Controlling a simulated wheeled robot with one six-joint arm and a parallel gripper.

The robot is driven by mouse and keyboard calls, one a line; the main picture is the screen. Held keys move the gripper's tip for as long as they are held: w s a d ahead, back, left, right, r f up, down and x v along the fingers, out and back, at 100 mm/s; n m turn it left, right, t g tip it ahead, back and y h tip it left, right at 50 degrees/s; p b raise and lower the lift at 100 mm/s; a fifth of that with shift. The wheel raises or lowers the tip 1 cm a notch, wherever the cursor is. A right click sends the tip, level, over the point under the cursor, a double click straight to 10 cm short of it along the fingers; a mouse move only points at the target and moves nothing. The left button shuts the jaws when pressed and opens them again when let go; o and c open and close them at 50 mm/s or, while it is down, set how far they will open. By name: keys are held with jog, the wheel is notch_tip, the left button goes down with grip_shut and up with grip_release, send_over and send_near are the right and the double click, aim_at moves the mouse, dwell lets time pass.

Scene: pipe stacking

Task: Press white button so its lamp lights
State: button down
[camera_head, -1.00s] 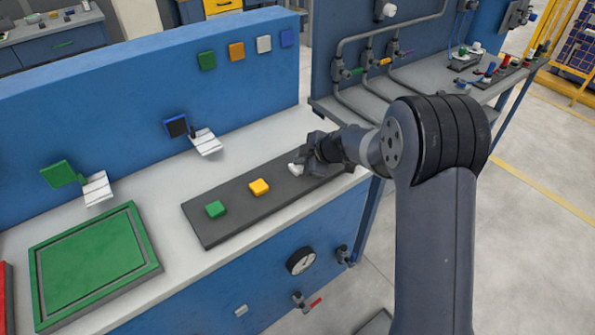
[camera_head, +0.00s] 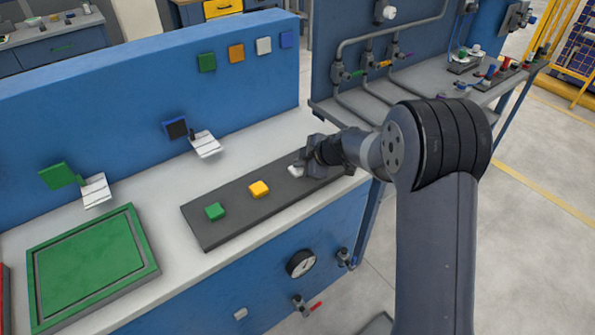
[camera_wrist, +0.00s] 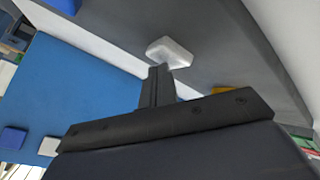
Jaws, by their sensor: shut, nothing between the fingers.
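The white button (camera_head: 295,171) sits at the right part of a dark grey strip on the bench, to the right of a yellow button (camera_head: 259,188) and a green button (camera_head: 214,211). My gripper (camera_head: 303,160) is shut and empty, right by the white button. In the wrist view, the white button (camera_wrist: 171,52) lies just beyond the shut fingertips (camera_wrist: 158,72); I cannot tell whether they touch it. A white square (camera_head: 264,45) sits on the blue back panel among green, orange and blue squares. It looks plain white, with no clear glow.
The dark strip (camera_head: 235,227) runs along the bench's front edge. A green-floored tray (camera_head: 140,222) lies to the left. Pipes and valves stand on the panel at right.

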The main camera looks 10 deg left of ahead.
aim_at(301, 170)
dwell(0.4)
jog(key=shift+r, duration=0.65)
notch_tip(301, 170, up, 6)
dwell(0.5)
jog(key=shift+f, duration=0.1)
